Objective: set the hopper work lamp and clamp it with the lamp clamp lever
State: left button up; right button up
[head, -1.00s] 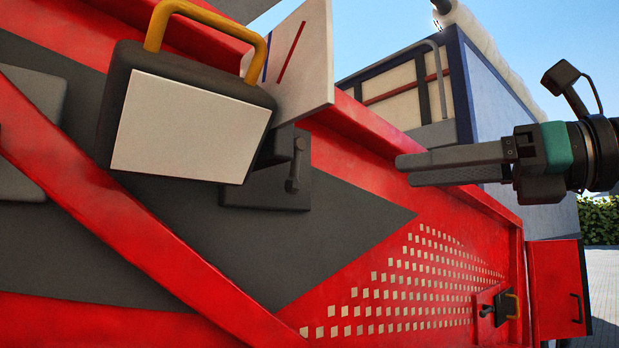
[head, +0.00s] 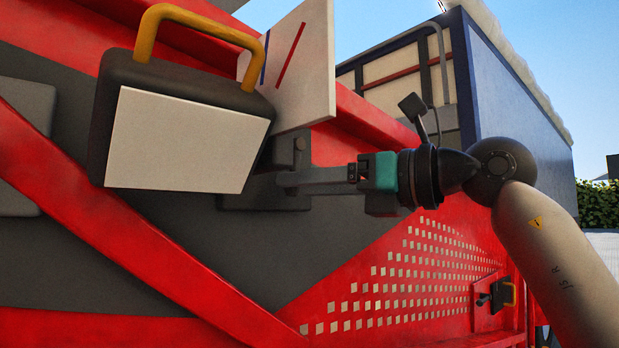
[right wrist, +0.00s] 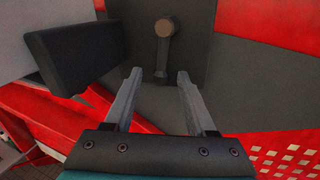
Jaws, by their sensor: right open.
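The work lamp (head: 185,130) is a dark box with a white front face and a yellow handle, at the left of the head view. Its dark side (right wrist: 78,50) shows at the left of the right wrist view. The lamp clamp lever (right wrist: 164,45) hangs down from a round pivot on a dark plate, right of the lamp. My right gripper (head: 282,182) is open at the lever; its fingers hide most of it in the head view. In the right wrist view the lever's lower end appears between the open fingertips (right wrist: 158,74). My left gripper is not in view.
A white board (head: 308,75) with red and blue lines stands behind the lamp. A red diagonal beam (head: 110,225) crosses the wall below the lamp. A small box with a yellow handle (head: 509,294) is at the lower right. Open air lies right of the machine.

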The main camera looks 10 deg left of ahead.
grip_shut()
dwell(0.5)
dwell(1.0)
